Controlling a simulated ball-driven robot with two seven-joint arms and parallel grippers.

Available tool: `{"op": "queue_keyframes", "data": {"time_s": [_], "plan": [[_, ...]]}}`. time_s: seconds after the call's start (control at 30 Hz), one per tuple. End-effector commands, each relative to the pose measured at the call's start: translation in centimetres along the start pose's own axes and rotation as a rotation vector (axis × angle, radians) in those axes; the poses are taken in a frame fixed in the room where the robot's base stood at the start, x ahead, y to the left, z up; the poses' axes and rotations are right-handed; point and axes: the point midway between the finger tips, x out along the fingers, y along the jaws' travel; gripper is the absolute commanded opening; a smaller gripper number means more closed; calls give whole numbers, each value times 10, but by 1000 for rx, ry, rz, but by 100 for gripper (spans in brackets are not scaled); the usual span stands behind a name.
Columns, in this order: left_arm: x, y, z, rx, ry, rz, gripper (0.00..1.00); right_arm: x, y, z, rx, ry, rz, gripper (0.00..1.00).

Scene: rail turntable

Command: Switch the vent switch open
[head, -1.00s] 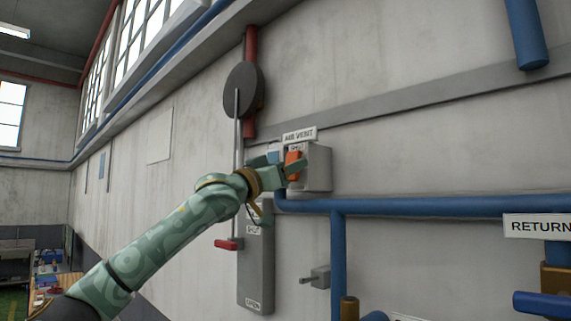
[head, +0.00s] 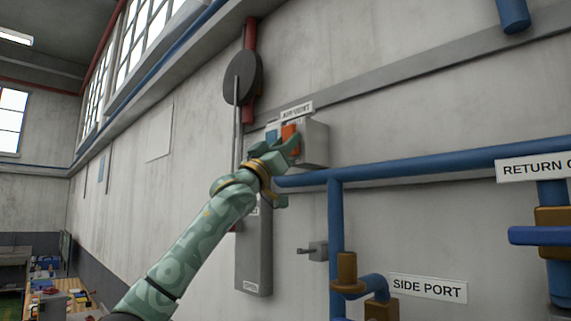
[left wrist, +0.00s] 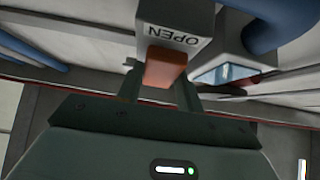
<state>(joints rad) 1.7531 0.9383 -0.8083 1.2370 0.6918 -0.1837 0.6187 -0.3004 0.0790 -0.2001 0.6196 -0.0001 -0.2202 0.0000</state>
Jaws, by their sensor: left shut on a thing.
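The vent switch is a grey wall box (head: 315,145) under an AIR VENT label (head: 297,111), with an orange handle (head: 290,131) on its front. My left gripper (head: 291,148) reaches up to it from the lower left and is shut on the orange handle. In the left wrist view the orange handle (left wrist: 165,68) sits between the two fingers (left wrist: 160,92), beside an upside-down OPEN marking (left wrist: 173,35) on the box. The fingers hide part of the handle, and its exact setting is hard to tell. My right gripper is not in view.
A blue pipe (head: 420,163) runs just below the switch box. A tall grey panel (head: 254,255) is below, partly behind my left arm. A round dark disc (head: 242,78) with a rod hangs to the upper left. A small grey valve (head: 316,250) sits lower down.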

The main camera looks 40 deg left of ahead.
Motion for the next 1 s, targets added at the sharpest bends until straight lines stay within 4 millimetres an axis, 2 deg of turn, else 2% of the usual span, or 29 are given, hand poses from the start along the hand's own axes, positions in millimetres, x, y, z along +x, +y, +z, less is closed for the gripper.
{"op": "queue_keyframes", "data": {"time_s": [0.07,0.37,0.4,0.47,0.5,0.8,0.87,1.0], "plan": [[-2,0,5,-2,24,-1,14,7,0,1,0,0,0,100],[0,0,3,0,34,-1,14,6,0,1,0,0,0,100],[0,0,3,0,34,-1,39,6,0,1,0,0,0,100],[0,0,3,0,33,-1,56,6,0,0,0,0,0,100],[0,0,3,0,33,-1,58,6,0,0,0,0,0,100],[-4,0,4,0,34,-1,58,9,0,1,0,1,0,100],[-10,-1,5,0,33,-2,58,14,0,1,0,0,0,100],[-38,-1,10,3,33,-1,58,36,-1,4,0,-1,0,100]]}}
